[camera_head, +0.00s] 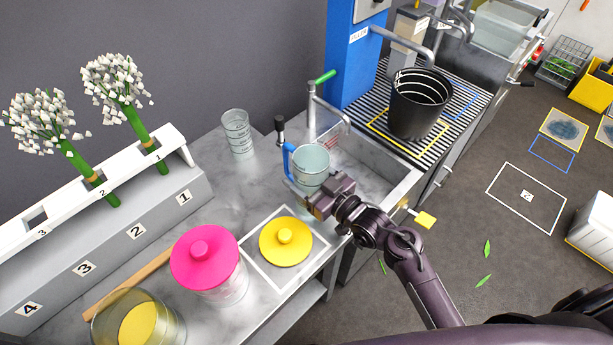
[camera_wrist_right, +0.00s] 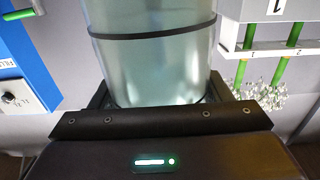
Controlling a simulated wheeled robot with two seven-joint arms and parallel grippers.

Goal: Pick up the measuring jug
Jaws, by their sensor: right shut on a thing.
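The measuring jug (camera_head: 311,166) is a clear, pale blue-tinted cylinder at the near left side of the sink in the head view. My right gripper (camera_head: 318,190) is shut on it from the near side. In the right wrist view the jug (camera_wrist_right: 150,60) stands between the two fingers (camera_wrist_right: 155,102), with a dark ring around its wall. Its rim is out of that view. I cannot tell whether it holds liquid or whether its base touches anything. My left gripper is not in view.
A clear marked beaker (camera_head: 236,131) stands on the counter behind. A green-handled tap (camera_head: 312,110) rises by the sink (camera_head: 375,180). A black bucket (camera_head: 418,104) stands on the grate to the right. A pink-lidded jar (camera_head: 205,258) and yellow lid (camera_head: 286,242) are nearer.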

